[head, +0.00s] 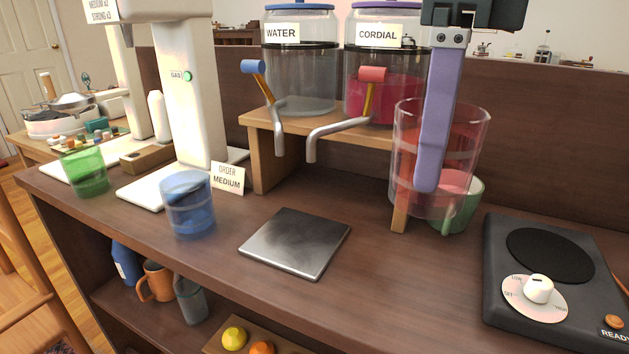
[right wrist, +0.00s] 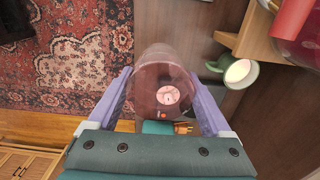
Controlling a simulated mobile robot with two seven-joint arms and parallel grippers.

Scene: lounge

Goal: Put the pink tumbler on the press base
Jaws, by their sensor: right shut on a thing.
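The pink tumbler (head: 477,135) is clear, wide-mouthed and upright in the head view, at the right end of the wooden dispenser stand. My right gripper (head: 430,178) is shut on it, with one purple finger across its near side. In the right wrist view, the tumbler (right wrist: 163,88) sits between both fingers of the gripper (right wrist: 164,92). The white press marked GAS (head: 190,85) stands left of centre, and its flat white base (head: 142,193) has bare surface in front of the column. My left gripper is not in view.
A blue tumbler (head: 188,205) stands right of the white base, and a green tumbler (head: 84,172) stands left. A square metal plate (head: 295,243) lies mid-counter. Dispenser taps (head: 310,150) jut forward. A green mug (head: 471,203) stands behind the held tumbler; a hotplate (head: 553,256) is right.

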